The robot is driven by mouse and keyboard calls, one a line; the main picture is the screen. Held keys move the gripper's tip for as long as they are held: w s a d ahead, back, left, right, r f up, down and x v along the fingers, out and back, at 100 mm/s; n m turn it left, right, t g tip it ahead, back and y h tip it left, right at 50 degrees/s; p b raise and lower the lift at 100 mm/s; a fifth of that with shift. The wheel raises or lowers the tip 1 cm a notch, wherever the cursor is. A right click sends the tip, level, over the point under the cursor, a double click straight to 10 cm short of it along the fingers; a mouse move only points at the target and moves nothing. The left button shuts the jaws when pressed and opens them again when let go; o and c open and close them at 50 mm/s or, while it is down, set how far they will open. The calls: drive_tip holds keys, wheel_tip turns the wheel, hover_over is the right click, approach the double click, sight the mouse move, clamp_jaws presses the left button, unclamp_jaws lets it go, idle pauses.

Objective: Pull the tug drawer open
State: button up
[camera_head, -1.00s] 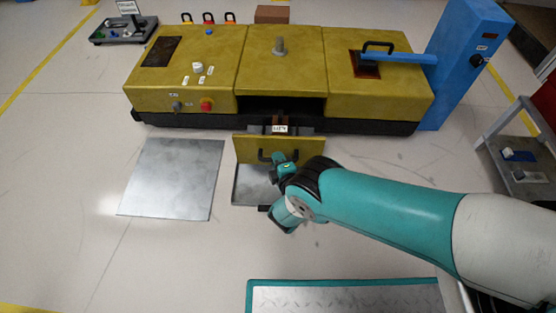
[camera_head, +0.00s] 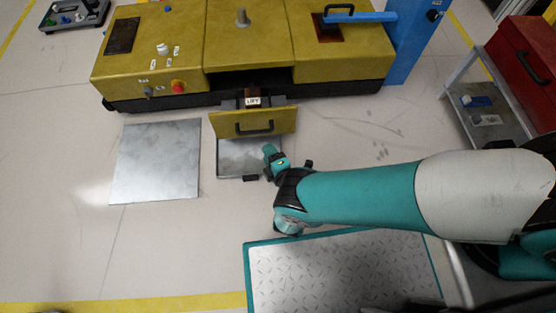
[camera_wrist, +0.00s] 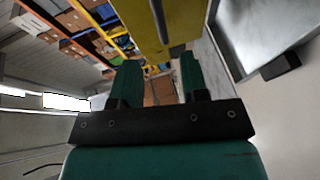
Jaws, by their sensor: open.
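The tug drawer is pulled out from the yellow module (camera_head: 235,40). Its yellow front (camera_head: 228,124) has a black handle (camera_head: 254,128) and stands clear of the dark opening. A block labelled LIFT (camera_head: 252,101) shows behind the front. My gripper (camera_head: 269,153) is in front of the drawer, below and right of the handle, and looks clear of it. In the wrist view the two teal fingers of my gripper (camera_wrist: 160,78) are spread with nothing between them. The yellow drawer front (camera_wrist: 180,20) and dark handle bar (camera_wrist: 159,20) lie ahead of them.
A metal-floored tray (camera_head: 232,160) lies below the drawer front. A grey floor plate (camera_head: 155,162) is at the left. A teal-edged tread plate (camera_head: 340,270) is near me. A blue column (camera_head: 403,50) and a grey stand (camera_head: 480,100) are at the right.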

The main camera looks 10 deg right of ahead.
drive_tip(key=p+v, duration=0.3)
drive_tip(key=v, duration=0.3)
idle(0.4)
